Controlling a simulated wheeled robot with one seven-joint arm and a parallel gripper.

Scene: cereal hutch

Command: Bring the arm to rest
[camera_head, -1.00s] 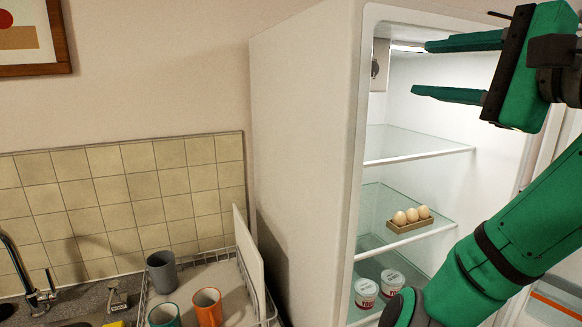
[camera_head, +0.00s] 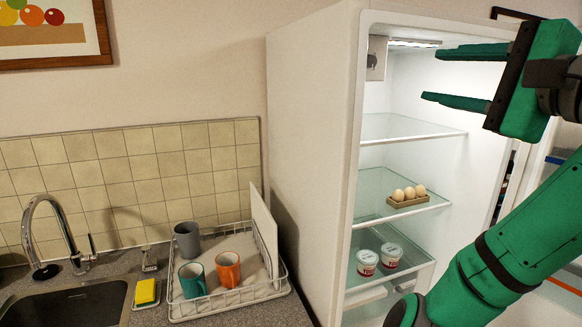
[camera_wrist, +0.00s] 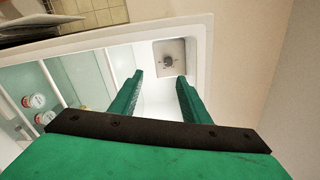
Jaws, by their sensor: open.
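My gripper (camera_head: 447,75) is green with a dark band and is raised at the upper right of the head view, in front of the upper part of the open fridge (camera_head: 312,170). Its two fingers are apart with nothing between them. The wrist view also shows the open, empty fingers (camera_wrist: 158,88), with the white fridge interior behind them. My green arm rises from the lower right and hides part of the fridge's right side.
The fridge holds eggs in a tray (camera_head: 408,201) and two tubs (camera_head: 379,259) on its shelves. To its left, a dish rack (camera_head: 232,298) holds a grey cup (camera_head: 187,240), a teal mug (camera_head: 192,281) and an orange mug (camera_head: 228,270). A sink (camera_head: 65,306) and yellow sponge (camera_head: 146,292) lie further left.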

